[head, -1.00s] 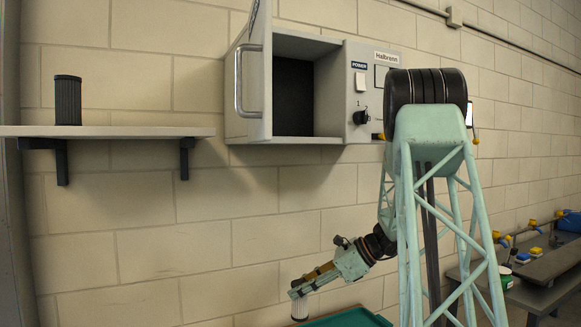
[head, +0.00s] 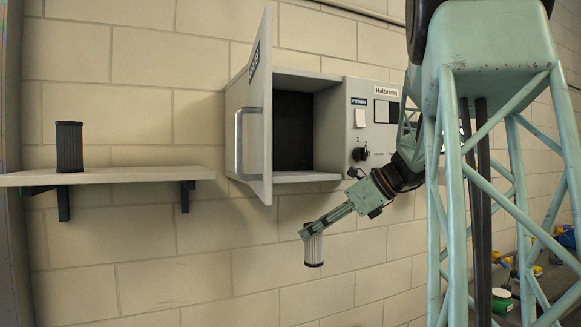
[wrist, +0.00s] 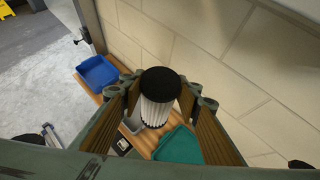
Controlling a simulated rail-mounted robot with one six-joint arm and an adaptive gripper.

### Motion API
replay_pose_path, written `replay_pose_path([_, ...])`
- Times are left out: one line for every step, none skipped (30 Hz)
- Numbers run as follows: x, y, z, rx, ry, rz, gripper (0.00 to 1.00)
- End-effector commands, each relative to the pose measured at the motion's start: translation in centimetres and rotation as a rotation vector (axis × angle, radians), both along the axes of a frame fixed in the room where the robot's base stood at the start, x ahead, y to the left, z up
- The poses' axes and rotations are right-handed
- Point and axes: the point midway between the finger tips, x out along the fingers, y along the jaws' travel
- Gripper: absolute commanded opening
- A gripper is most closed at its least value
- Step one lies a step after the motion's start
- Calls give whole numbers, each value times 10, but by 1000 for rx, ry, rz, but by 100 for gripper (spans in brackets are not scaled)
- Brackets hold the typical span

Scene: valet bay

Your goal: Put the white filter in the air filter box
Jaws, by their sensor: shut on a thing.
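My gripper (head: 306,233) is shut on the white filter (head: 314,251), a pleated white cylinder with dark end caps. The filter hangs upright below the fingers, in the air in front of the wall. In the wrist view the white filter (wrist: 157,103) stands between the two fingers, its black cap toward the camera. The air filter box (head: 333,130) is a grey wall cabinet above and slightly left of my gripper. Its door (head: 256,110) is swung open to the left, and its dark inside looks empty. The gripper is below the box opening and outside it.
A dark filter (head: 69,147) stands on a wall shelf (head: 110,177) at the left. The open door with its bar handle (head: 238,145) juts out at the opening's left. The wrist view shows a teal tray (wrist: 180,148) and a blue bin (wrist: 98,73) below.

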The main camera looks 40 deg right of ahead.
Motion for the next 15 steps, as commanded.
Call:
replay_pose_path([-4,2,21,-5,-2,-10,17])
replay_pose_path([-7,3,30,-5,-1,-16,17])
replay_pose_path([-10,4,41,-5,0,-25,17])
replay_pose_path([-12,5,50,-5,0,-31,17])
replay_pose_path([-14,7,58,-6,0,-38,17])
replay_pose_path([-17,8,69,-5,0,-47,17])
replay_pose_path([-20,9,77,-5,1,-52,17])
replay_pose_path([-22,11,84,-5,1,-59,17])
replay_pose_path([-25,12,95,-6,1,-67,17])
replay_pose_path([-27,14,101,-5,2,-72,17])
replay_pose_path([-29,15,109,-6,3,-79,17])
replay_pose_path([-32,17,118,-6,3,-84,17])
replay_pose_path([-34,18,125,-6,3,-91,17])
replay_pose_path([-36,20,131,-5,4,-96,17])
replay_pose_path([-39,22,140,-5,3,-102,17])
